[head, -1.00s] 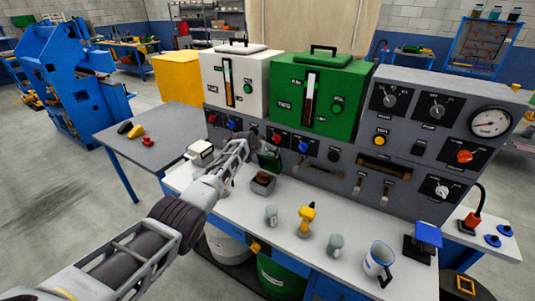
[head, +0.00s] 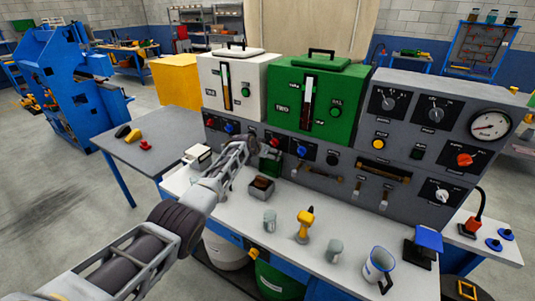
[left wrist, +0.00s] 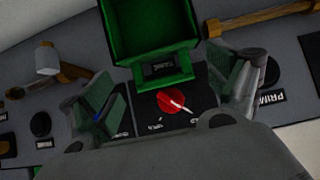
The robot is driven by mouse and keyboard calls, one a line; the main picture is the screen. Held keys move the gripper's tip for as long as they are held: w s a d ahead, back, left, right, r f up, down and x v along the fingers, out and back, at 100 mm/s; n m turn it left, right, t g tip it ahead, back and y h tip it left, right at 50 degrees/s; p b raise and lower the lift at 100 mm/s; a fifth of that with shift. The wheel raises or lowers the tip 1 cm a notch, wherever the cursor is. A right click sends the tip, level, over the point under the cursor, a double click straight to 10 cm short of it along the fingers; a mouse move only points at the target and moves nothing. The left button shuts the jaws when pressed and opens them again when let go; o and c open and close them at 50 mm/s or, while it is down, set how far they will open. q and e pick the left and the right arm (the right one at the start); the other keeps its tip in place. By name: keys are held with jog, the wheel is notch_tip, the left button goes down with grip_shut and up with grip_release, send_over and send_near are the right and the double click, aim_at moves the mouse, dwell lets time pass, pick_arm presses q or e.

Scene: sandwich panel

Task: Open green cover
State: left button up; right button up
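A small dark green box-shaped cover (head: 269,163) sticks out low on the grey panel. In the left wrist view, a green open-faced box (left wrist: 148,30) shows its hollow inside, with a label on its base and a red knob (left wrist: 172,101) just beside it. My left gripper (head: 250,152) is right beside the green piece. I cannot tell whether a finger touches the green box. My right gripper is not in view.
A green tank (head: 318,105) with a lidded top and a white tank (head: 236,85) stand on the panel (head: 440,160). A small metal bin (head: 261,189), mugs and a yellow tool (head: 305,225) stand on the white bench. A gauge (head: 490,125) is at right.

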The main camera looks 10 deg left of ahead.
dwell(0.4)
pick_arm(q)
jog(key=shift+s+a+r, duration=0.15)
jog(key=shift+s, duration=0.1)
jog(key=v, duration=1.1)
dwell(1.2)
jog(key=shift+s+r, duration=0.1)
